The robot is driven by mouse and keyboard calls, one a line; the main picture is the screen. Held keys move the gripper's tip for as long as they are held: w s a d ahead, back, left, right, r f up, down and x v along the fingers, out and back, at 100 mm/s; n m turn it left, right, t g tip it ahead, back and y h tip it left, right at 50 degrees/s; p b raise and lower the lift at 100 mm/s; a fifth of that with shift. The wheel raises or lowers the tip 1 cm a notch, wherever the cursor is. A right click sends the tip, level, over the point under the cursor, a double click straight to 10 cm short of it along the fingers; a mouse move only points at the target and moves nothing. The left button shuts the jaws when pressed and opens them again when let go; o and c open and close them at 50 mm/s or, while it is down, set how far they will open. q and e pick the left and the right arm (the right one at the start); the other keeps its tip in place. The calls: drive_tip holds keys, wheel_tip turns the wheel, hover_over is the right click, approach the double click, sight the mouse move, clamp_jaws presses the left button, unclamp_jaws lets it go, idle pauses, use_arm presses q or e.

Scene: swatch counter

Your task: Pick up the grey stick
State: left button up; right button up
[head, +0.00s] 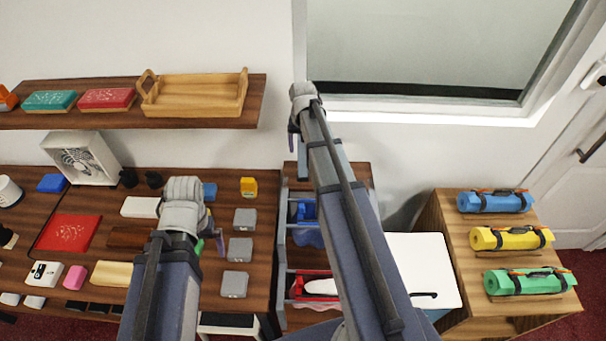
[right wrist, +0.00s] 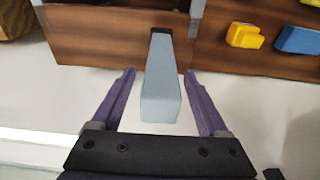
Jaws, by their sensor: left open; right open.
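The grey stick (right wrist: 160,95) is a long, light grey bar in the right wrist view. It reaches from the edge of the dark wood counter toward the camera. My right gripper (right wrist: 161,76) is open, with one purple finger on each side of the stick and a visible gap to both. In the head view my right gripper (head: 293,132) is mostly hidden by its own wrist, and I cannot make out the stick there. My left gripper (head: 210,236) is open over the counter, partly hidden behind its wrist.
A shelf (head: 200,116) with a wooden tray (head: 195,94) is above. Rolled mats (head: 510,239) lie on a stand at right.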

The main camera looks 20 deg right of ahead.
drive_tip(key=shift+f+b, duration=0.3)
drive_tip(key=shift+f, duration=0.4)
drive_tip(key=shift+r, duration=0.1)
drive_tip(key=shift+c, duration=0.5)
clamp_jaws()
idle(0.3)
